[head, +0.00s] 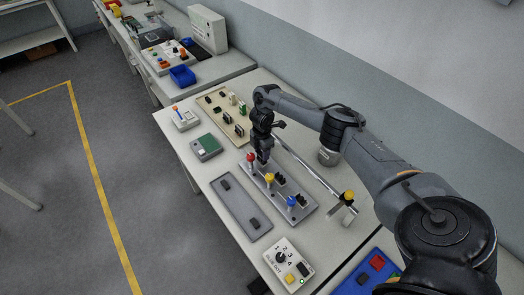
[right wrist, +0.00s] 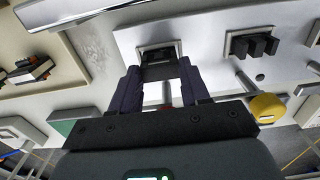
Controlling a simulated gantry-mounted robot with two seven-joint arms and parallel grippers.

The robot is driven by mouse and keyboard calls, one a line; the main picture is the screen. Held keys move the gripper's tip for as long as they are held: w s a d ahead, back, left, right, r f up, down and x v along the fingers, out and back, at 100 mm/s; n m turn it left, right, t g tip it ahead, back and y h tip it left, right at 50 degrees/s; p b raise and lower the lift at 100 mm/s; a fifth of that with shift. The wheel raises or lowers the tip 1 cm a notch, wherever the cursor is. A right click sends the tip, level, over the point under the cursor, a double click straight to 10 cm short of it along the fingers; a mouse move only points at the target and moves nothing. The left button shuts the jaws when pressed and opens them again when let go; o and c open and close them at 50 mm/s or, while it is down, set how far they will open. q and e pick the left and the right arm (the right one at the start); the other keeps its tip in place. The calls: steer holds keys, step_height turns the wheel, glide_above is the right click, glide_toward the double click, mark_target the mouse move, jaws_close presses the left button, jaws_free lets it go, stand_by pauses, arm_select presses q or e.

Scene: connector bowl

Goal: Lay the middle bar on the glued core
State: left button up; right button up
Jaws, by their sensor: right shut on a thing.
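My right gripper (head: 262,164) is low over the red-knob end of a grey plate (head: 312,208), shut on a small dark bar. In the right wrist view its fingertips (right wrist: 160,72) flank a dark piece (right wrist: 158,54) at a black seat; bar and core are hard to tell apart, and contact is unclear. Dark cores (head: 280,180) stand beside the yellow knob (head: 269,177) and the blue knob (head: 291,200). The red knob (head: 250,157) is beside the gripper. A grey tray (head: 240,206) holds a dark bar at each end; its middle is bare. My left gripper is out of view.
A tan board (head: 209,106) with small parts lies behind the plate. A green-topped box (head: 206,147) is left of it. A control box (head: 289,265) stands at the front, with a blue tray (head: 351,286) to its right. A rod on a stand (head: 341,210) runs along the plate's right side.

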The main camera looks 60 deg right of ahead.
steer(key=shift+f, duration=0.1)
stand_by(0.3)
steer(key=o, duration=1.1)
steer(key=shift+o, duration=0.2)
